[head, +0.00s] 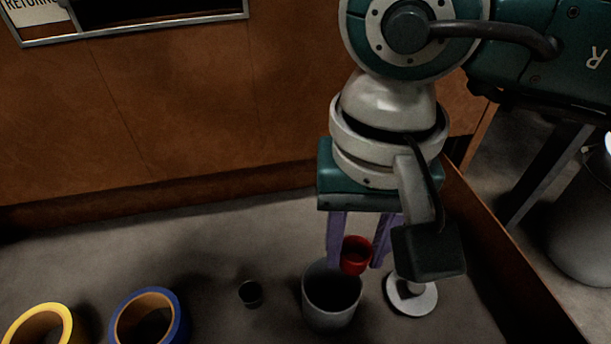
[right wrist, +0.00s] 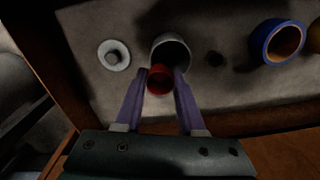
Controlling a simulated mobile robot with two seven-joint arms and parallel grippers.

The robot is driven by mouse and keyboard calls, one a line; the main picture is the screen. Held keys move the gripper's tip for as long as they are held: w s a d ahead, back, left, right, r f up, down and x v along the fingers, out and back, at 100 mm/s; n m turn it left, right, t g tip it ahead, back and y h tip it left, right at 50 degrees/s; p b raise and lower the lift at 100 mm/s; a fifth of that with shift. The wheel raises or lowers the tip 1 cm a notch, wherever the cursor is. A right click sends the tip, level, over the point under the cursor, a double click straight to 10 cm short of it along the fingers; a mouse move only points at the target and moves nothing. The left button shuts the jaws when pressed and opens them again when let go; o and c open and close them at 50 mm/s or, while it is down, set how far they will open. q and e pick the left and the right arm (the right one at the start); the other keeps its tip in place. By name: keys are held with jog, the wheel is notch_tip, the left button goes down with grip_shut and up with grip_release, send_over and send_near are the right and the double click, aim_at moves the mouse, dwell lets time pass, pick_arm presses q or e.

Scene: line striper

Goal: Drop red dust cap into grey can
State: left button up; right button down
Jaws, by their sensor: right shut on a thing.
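The red dust cap (head: 356,255) is held between the purple fingers of my right gripper (head: 357,250). It also shows in the right wrist view (right wrist: 160,79), between the fingertips. The grey can (head: 331,306) stands upright with its open top facing up. In the head view the cap overlaps the can's far right rim; it appears above the can. In the right wrist view the can (right wrist: 171,50) lies just beyond the cap, which overlaps the near rim. Whether cap and can touch cannot be told. My left gripper is not in view.
A white disc with a post (head: 412,296) stands right of the can. A small dark cup (head: 250,293), a blue-rimmed roll (head: 180,318) and a yellow roll (head: 66,318) stand to the left. A wooden wall (head: 130,110) rises behind, and a wooden side edge (head: 510,262) bounds the right.

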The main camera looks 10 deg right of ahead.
jog(key=shift+f, duration=0.1)
jog(key=shift+c, duration=2.2)
grip_release()
notch_tip(320, 180, up, 10)
jog(key=p, duration=0.6)
